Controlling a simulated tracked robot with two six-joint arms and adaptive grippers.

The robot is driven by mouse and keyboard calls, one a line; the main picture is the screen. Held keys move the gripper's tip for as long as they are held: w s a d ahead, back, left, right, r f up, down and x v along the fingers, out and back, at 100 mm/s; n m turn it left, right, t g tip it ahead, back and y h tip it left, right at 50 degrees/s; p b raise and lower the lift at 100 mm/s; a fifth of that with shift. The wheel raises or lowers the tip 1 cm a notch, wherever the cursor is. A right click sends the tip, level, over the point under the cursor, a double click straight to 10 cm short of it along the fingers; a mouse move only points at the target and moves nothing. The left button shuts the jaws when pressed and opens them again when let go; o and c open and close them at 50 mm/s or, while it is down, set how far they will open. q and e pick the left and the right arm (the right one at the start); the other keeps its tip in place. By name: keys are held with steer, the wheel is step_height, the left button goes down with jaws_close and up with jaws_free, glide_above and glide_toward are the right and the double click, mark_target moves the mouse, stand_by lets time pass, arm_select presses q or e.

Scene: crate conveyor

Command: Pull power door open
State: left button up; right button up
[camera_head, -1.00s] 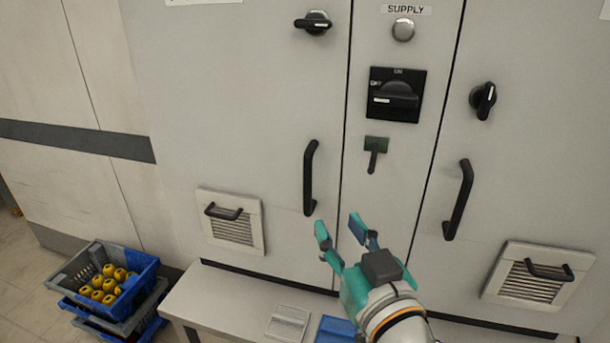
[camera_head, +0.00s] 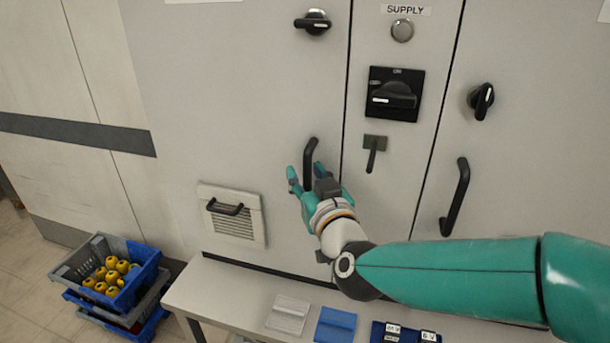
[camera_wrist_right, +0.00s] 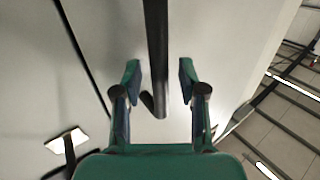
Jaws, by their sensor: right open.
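The power cabinet's left door (camera_head: 240,110) is a light grey panel, shut flush with the panel to its right. Its black vertical handle (camera_head: 311,158) is at the door's right side. My right gripper (camera_head: 306,184) is at this handle, its teal fingers on either side of it. In the right wrist view the open fingers (camera_wrist_right: 160,85) straddle the black handle bar (camera_wrist_right: 157,45), with gaps on both sides. The handle's lower part is hidden behind the gripper in the head view. The right door (camera_head: 520,150) has a similar handle (camera_head: 455,197). My left gripper is not in view.
A black rotary switch (camera_head: 396,94) sits under the SUPPLY label, with a small lever (camera_head: 373,152) below. A turn knob (camera_head: 312,22) is above the handle. A bench (camera_head: 240,300) stands below the door. Crates (camera_head: 150,268) with yellow items stand at left.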

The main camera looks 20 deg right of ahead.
jaws_close()
